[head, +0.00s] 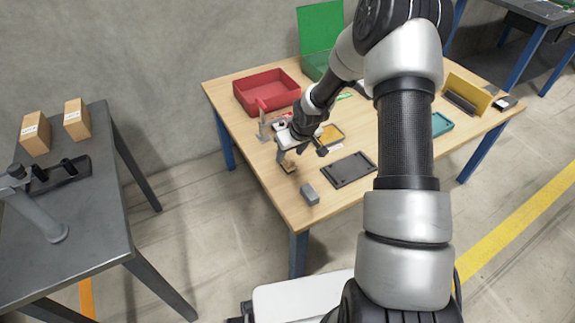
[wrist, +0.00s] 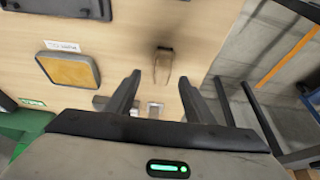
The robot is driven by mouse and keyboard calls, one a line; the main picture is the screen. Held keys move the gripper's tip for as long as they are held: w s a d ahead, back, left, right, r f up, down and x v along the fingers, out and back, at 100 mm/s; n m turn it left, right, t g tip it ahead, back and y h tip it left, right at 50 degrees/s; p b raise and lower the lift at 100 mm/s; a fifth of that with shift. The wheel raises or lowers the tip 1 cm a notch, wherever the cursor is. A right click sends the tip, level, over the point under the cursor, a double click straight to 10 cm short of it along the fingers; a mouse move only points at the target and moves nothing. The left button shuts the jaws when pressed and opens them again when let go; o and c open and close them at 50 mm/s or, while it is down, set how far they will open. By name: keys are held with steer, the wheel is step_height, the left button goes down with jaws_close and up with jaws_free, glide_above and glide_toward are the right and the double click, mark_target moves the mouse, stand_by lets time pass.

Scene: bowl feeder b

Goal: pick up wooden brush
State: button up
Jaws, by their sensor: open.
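The wooden brush (wrist: 163,65) lies on the wooden table, seen in the wrist view just beyond and between my fingertips. It is a small light-wood piece with a darker end, pointing away from the gripper. In the head view the brush (head: 289,167) shows as a small brown shape near the table's left edge, just below my gripper (head: 302,153). My gripper's two dark fingers are spread in the wrist view (wrist: 160,77), with nothing held between them. I cannot tell the exact height of the fingertips above the table.
A grey block (head: 309,195) and a dark tray (head: 349,169) lie near the front of the table. A yellow pad (wrist: 69,70) lies left of the fingers. A red bin (head: 267,90) and green bin (head: 318,65) stand behind. Floor lies beyond the left table edge.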

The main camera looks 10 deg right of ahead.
mark_target(288, 158)
steer(key=x, duration=0.3)
steer(key=shift+a+f+b, duration=0.2)
steer(key=shift+f+b, duration=0.15)
steer(key=shift+b, duration=0.05)
steer(key=c, duration=1.1)
step_height(288, 158, up, 10)
steer(key=p, duration=0.2)
steer(key=shift+p, duration=0.35)
steer(key=shift+c, duration=0.2)
steer(key=o, duration=0.5)
steer(key=c, duration=0.4)
